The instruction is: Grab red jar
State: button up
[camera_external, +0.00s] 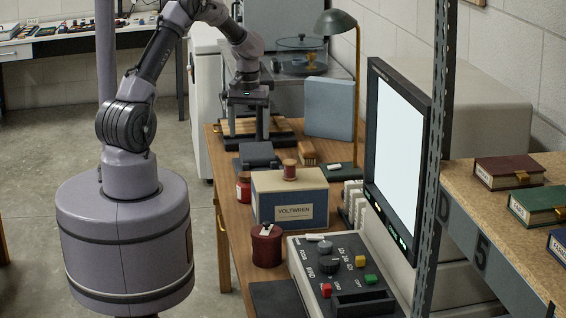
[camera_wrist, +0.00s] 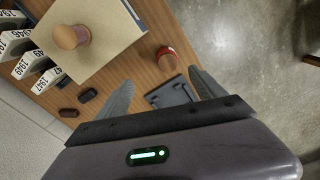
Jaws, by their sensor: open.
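The red jar (camera_external: 243,187) stands upright on the wooden table, just left of the blue-and-cream Voltwren box. In the wrist view the jar (camera_wrist: 168,57) shows from above, a little beyond the fingertips and between their lines. My gripper (camera_external: 248,130) is open and empty, above the far part of the table, behind the jar. In the wrist view its two fingers (camera_wrist: 160,79) are spread, with nothing between them but table and a dark grey stand below. The jar looks clear of the fingers.
The Voltwren box (camera_external: 290,201) bears a wooden spool (camera_external: 290,170) close right of the jar. The dark grey stand (camera_external: 257,156) lies behind it. A dark red round container (camera_external: 266,248) stands nearer. A lamp (camera_external: 337,24) and monitor (camera_external: 398,150) rise on the right.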

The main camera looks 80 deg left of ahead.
aim_at(247, 186)
jog(key=shift+n, duration=0.5)
jog(key=f+b, duration=0.1)
jog(key=f, duration=0.3)
jog(key=a+f+b, duration=0.1)
jog(key=f+b, duration=0.1)
jog(key=f, duration=0.3)
jog(key=s+f+b, duration=0.1)
jog(key=f, duration=0.4)
jog(key=shift+a+b, duration=0.3)
jog(key=f+b, duration=0.1)
jog(key=f, duration=0.1)
jog(key=a+f+b, duration=0.1)
jog(key=f, duration=0.2)
jog(key=shift+w+f+b, duration=0.15)
jog(key=shift+f+b, duration=0.2)
jog(key=shift+r, duration=0.2)
jog(key=shift+c, duration=0.5)
jog(key=c, duration=1.5)
